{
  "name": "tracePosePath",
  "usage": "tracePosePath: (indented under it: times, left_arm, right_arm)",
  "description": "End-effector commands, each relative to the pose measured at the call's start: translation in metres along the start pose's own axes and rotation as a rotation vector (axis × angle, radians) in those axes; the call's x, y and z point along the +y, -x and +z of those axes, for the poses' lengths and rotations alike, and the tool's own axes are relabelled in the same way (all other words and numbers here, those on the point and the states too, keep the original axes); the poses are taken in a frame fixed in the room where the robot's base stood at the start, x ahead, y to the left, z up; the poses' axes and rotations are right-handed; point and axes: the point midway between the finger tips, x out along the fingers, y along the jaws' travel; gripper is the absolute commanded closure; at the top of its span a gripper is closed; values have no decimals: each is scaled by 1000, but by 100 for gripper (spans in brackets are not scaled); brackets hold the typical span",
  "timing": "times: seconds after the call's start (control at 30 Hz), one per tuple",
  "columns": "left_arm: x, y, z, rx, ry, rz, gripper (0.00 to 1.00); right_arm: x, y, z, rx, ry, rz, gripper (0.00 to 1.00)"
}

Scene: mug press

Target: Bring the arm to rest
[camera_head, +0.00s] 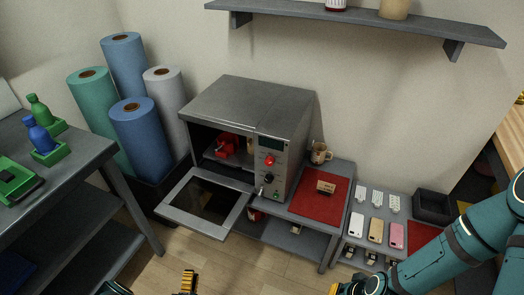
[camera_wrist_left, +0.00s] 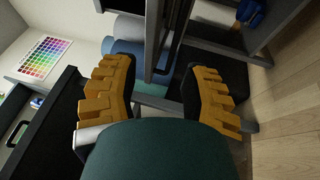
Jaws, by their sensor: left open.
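My left gripper (camera_head: 188,281) shows only as a yellow finger at the bottom edge of the head view, in front of the press and over the floor. In the left wrist view its two yellow fingers (camera_wrist_left: 160,68) stand wide apart, with nothing held between them. My right arm (camera_head: 447,250) comes in from the right, and its lower end (camera_head: 362,287) is cut off by the bottom edge. Its fingers cannot be made out clearly. The grey press oven (camera_head: 285,125) stands against the wall with its door (camera_head: 236,217) folded down open. A red object (camera_head: 227,146) is inside.
A mug (camera_head: 320,153) stands right of the oven, behind a red mat (camera_head: 334,198) with a small brown block (camera_head: 326,187). Phone cases (camera_head: 376,230) lie on a low table. Rolls (camera_head: 136,135) stand at left, behind a grey table (camera_head: 80,170). Floor in front is open.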

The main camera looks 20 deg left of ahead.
Motion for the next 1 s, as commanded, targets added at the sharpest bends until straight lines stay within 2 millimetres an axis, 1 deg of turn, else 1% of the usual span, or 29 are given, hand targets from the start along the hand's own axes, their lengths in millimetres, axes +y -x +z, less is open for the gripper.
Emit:
tracePosePath:
  times: [0.03, 0.17, 0.23, 0.27, 0.3, 0.37, 0.4, 0.47, 0.5, 0.57, 0.6, 0.67, 0.7, 0.77, 0.8, 0.9, 0.97, 1.0]
  left_arm:
    - [0, -17, 9, -30, -28, -55, 54]
    - [-4, -53, 40, -119, -132, -235, 54]
    - [-2, -70, 63, -197, -203, -350, 54]
    - [-1, -76, 75, -237, -238, -403, 54]
    - [2, -81, 91, -297, -285, -474, 54]
    - [9, -83, 116, -398, -357, -578, 54]
    - [16, -80, 133, -471, -405, -646, 54]
    - [28, -72, 156, -587, -476, -741, 54]
    - [39, -63, 171, -670, -522, -801, 54]
    - [58, -45, 192, -799, -587, -884, 54]
    - [72, -31, 204, -887, -627, -934, 54]
    - [94, -8, 218, -1012, -678, -1000, 54]
    - [109, 7, 225, -1090, -706, -1039, 54]
    - [130, 29, 232, -1196, -740, -1085, 54]
    - [144, 43, 236, -1262, -758, -1111, 54]
    - [176, 75, 242, -1406, -788, -1165, 54]
    - [193, 93, 244, -1484, -800, -1190, 54]
    - [203, 97, 247, -1516, -815, -1188, 54]
  right_arm:
    - [0, 0, 0, 0, 0, 0, 100]
    - [0, 0, 1, -1, 0, 0, 100]
    - [0, 0, 1, -1, 0, 0, 100]
    - [0, 0, 1, -1, 0, 0, 100]
    - [0, 0, 1, -1, 0, 0, 100]
    - [0, 0, 1, -1, 0, 0, 100]
    - [0, 0, 0, -1, 0, 0, 100]
    - [0, 0, 0, -1, -1, 0, 100]
    - [0, 0, 0, -1, -1, 0, 100]
    - [0, 0, 0, -1, -1, 0, 100]
    - [0, 0, 0, -1, -1, 0, 100]
    - [0, 0, 0, -1, -1, 0, 100]
    - [0, 0, 0, -1, -1, 0, 100]
    - [0, 0, 0, -1, -1, 0, 100]
    - [0, 0, 0, -1, -1, 0, 100]
    - [0, 0, 1, -1, -1, 0, 100]
    - [0, 0, 1, -1, -1, 0, 100]
    - [0, 0, 1, -1, -1, 0, 100]
